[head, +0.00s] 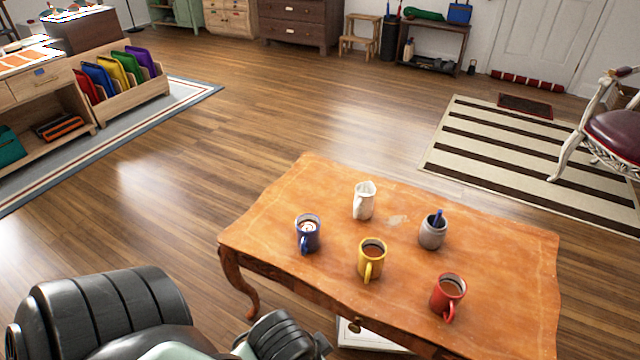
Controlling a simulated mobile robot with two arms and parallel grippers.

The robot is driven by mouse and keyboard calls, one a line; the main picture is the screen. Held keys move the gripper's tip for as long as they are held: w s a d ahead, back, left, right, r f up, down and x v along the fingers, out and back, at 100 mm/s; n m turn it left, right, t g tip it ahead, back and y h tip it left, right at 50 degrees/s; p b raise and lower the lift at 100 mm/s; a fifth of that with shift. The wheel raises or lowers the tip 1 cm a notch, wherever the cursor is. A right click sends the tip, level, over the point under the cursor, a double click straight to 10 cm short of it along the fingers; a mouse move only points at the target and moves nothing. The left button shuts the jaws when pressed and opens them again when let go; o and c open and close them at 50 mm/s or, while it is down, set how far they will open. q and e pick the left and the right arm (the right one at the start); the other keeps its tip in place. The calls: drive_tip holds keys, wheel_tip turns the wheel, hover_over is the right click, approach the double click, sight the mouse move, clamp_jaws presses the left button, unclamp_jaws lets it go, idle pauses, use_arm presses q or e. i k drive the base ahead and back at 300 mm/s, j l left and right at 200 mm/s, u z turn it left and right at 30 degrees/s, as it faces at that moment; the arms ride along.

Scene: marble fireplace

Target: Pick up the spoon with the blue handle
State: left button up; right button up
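A blue handle (438,217) sticks up out of a small grey pot (432,235) on the orange-brown wooden table (300,190). The handle leans slightly to the right; whatever is below it is hidden inside the pot, so I cannot see a spoon's bowl. Part of one of my arms shows at the bottom left, well short of the pot. No gripper fingers show in the head view.
Around the pot stand a white pitcher (364,201), a blue mug (308,237) with a pale-topped drink, a yellow mug (371,262) and a red mug (447,298). A chair (610,135) stands at the right. The floor (270,120) beyond the table is clear.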

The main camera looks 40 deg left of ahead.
sight(437, 218)
drive_tip(key=u, duration=1.4)
drive_tip(key=j+z, duration=0.5)
drive_tip(key=j, duration=0.85)
drive_tip(key=k, duration=0.05)
